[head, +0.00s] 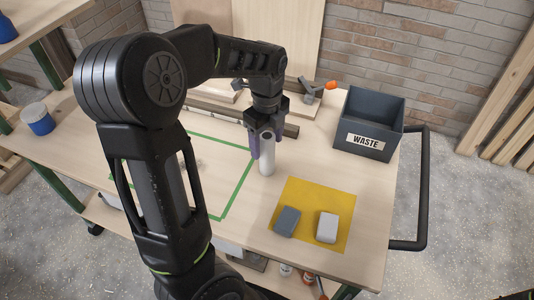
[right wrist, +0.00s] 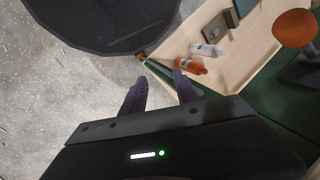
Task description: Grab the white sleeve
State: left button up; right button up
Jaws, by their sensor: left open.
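The white sleeve (head: 267,158) is an upright white cylinder on the workbench, right of the green tape outline. My left gripper (head: 262,146) points down at its upper part. One purple finger shows just left of the sleeve; the other finger is mostly hidden. The jaws are open, and I cannot tell whether they touch the sleeve. My right gripper (right wrist: 160,88) shows in the right wrist view with its two purple fingers apart and nothing between them, away from the sleeve.
A yellow mat (head: 312,196) holds a grey block (head: 287,221) and a white block (head: 327,228). A dark WASTE bin (head: 369,123) stands at the back right. Bottles (right wrist: 190,67) lie on a lower shelf.

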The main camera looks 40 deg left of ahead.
aim_at(267, 154)
pick_arm(q)
jog(key=shift+f+p, duration=0.5)
jog(key=shift+f, duration=2.1)
jog(key=shift+c, duration=0.2)
grip_shut()
jog(key=shift+r, duration=0.1)
notch_tip(267, 154, up, 10)
jog(key=shift+f+b, duration=0.1)
jog(key=shift+b, duration=0.35)
